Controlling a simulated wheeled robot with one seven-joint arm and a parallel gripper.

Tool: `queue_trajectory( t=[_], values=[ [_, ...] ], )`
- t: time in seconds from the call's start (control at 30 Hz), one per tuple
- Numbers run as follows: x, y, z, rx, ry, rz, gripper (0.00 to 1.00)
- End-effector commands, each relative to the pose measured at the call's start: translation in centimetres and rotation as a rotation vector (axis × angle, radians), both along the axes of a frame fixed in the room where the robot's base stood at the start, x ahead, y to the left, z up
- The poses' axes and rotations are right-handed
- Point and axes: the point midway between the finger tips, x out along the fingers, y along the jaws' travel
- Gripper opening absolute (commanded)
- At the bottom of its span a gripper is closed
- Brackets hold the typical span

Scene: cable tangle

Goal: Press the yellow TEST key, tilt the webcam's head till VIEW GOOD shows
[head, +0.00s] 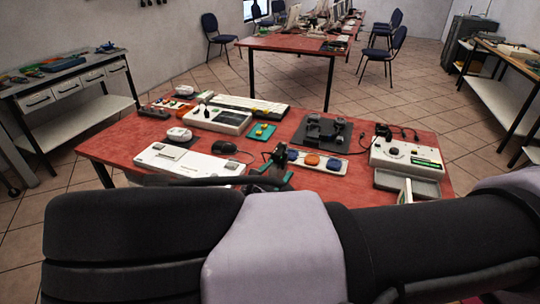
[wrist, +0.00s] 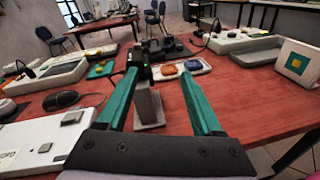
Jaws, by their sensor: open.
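A black webcam (wrist: 140,62) on a grey upright stand (wrist: 149,105) is straight ahead in the wrist view. In the head view it is the dark upright shape (head: 279,154) just past my arm. My gripper (wrist: 160,74) is open, with its teal fingers apart; the webcam and stand appear between them, nearer the left finger. I cannot tell if they touch. Behind it lies a pale key strip with an orange-yellow key (wrist: 193,65) and a dark blue key (wrist: 169,70); the orange-yellow one also shows in the head view (head: 312,160). No lettering on the keys is readable.
A white unit (head: 402,151) with a dark, green-marked display (head: 426,162) stands right; its text is unreadable. A card with a coloured square (wrist: 297,62) stands at the right. A mouse (wrist: 61,100) and a white device (wrist: 40,140) lie left. Bare red tabletop (wrist: 240,105) shows right of my fingers.

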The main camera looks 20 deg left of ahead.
Motion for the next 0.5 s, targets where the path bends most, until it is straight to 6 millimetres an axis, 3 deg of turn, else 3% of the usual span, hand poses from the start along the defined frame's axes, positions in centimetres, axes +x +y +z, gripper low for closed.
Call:
queue_trajectory(
  t=[0.1, 0.23, 0.37, 0.5],
  values=[
    [-1.5, 1.9, -0.6, -0.072, -0.058, 0.104, 0.68],
    [-1.9, 2.6, -0.8, -0.099, -0.08, 0.143, 0.68],
    [-0.7, 2.6, -0.8, -0.1, -0.081, 0.143, 0.68],
    [1.8, 2.3, -0.8, -0.101, -0.081, 0.142, 0.68]
  ],
)
